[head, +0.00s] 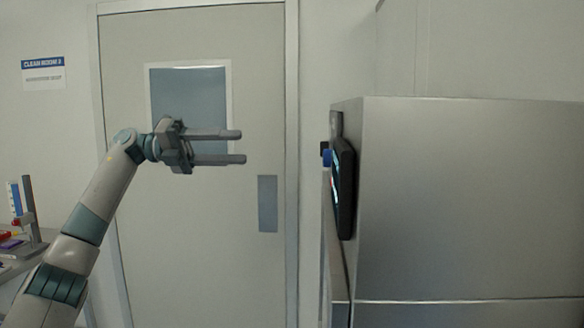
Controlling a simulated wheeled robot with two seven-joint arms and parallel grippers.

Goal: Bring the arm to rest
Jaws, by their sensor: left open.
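My left arm (104,188) comes in from the lower left and reaches up, bent at the wrist. My left gripper (243,147) points to the right with its two fingers apart, one above the other. Nothing shows between the fingers. It is raised in front of the door's window, with a gap between its fingertips and the metal cabinet on the right. My right gripper is not in view.
A large metal cabinet (465,200) fills the right side, with a dark screen panel (344,190) on its left edge. A closed door (200,260) stands behind my arm. A table (20,262) with small items is at the far left.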

